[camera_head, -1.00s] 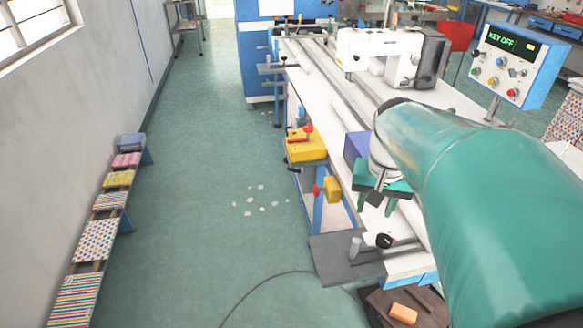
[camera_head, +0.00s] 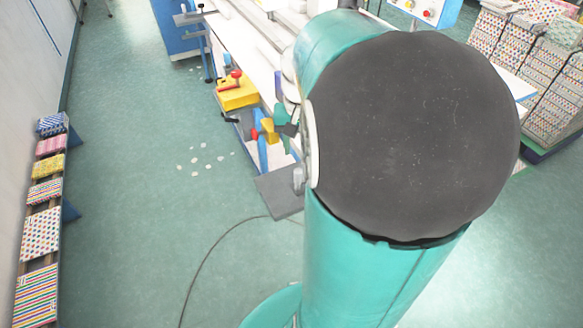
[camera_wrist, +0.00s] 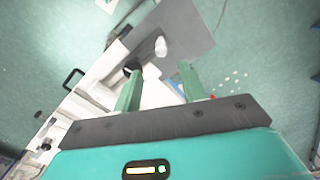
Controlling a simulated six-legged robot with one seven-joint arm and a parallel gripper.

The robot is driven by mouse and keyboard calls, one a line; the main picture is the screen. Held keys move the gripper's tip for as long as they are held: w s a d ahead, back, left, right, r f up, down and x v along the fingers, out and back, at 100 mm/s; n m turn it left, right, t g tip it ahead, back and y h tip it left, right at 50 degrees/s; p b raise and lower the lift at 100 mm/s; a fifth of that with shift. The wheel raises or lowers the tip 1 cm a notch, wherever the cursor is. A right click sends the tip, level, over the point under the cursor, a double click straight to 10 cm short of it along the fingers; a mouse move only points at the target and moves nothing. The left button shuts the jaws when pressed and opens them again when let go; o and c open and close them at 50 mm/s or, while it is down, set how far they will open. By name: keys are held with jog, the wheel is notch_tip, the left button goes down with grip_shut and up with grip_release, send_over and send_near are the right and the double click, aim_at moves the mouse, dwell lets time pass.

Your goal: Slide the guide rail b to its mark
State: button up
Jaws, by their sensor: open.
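My gripper (camera_head: 284,122) shows in the head view as a small green and dark shape beside the table's left edge, partly behind my arm. In the wrist view my gripper (camera_wrist: 158,86) has its two green fingers spread, with nothing held between them. Beyond the fingers are a pale upright post (camera_wrist: 161,47), a dark round knob (camera_wrist: 132,69) and a flat grey plate (camera_wrist: 188,28). The grey plate (camera_head: 278,192) also shows in the head view. I cannot tell which part is guide rail b, and no mark is recognisable. My arm hides much of the table.
A yellow block with a red handle (camera_head: 238,92) sits at the white table's left edge. A smaller yellow part (camera_head: 268,131) is close to my gripper. A dark cable (camera_head: 205,262) lies on the floor.

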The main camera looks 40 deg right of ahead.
aim_at(298, 170)
notch_tip(298, 170, down, 10)
jog(key=shift+w+f, duration=0.1)
jog(key=shift+f, duration=0.05)
jog(key=shift+c, duration=0.2)
